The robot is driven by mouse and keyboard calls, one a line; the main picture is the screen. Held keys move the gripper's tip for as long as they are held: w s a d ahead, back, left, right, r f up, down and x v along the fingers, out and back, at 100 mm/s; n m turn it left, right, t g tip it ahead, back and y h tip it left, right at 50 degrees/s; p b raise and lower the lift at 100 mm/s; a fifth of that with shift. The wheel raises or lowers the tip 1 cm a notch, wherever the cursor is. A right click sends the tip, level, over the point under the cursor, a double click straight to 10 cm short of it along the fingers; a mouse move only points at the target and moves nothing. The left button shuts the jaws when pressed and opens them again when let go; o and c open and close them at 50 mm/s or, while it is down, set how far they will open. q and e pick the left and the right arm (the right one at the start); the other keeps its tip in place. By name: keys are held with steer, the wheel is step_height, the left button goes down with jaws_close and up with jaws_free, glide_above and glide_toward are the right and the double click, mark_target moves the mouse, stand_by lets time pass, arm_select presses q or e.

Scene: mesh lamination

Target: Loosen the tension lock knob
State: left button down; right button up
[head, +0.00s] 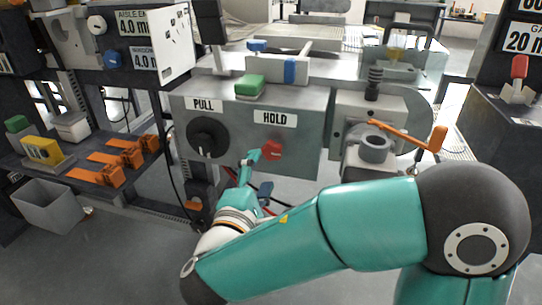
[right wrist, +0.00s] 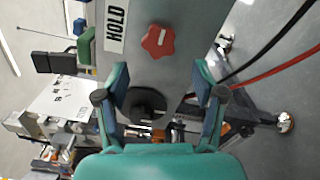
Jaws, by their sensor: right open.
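A red star-shaped knob (head: 271,150) with a pale line across its face sits on the front of the grey machine panel, below the HOLD label (head: 275,118). It also shows in the right wrist view (right wrist: 158,41), beside the same label (right wrist: 116,25). My right gripper (head: 258,173) is in front of the panel, just below and left of the knob. In the right wrist view its two fingers (right wrist: 162,76) are spread apart with nothing between them, and the knob lies beyond the tips. My left gripper is not in view.
A black round knob (head: 207,137) sits below the PULL label (head: 203,104), left of the red knob. An orange-handled lever (head: 408,136) sticks out at the right. A shelf with orange clamps (head: 98,176) and a grey bin (head: 52,205) stand at left.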

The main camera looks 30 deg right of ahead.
mark_target(269, 154)
steer(key=b+x, duration=0.1)
steer(key=x, duration=0.6)
steer(key=shift+w+d, duration=0.15)
steer(key=shift+d, duration=0.1)
steer(key=shift+c, duration=0.4)
steer(key=c, duration=1)
steer(key=shift+c, duration=0.4)
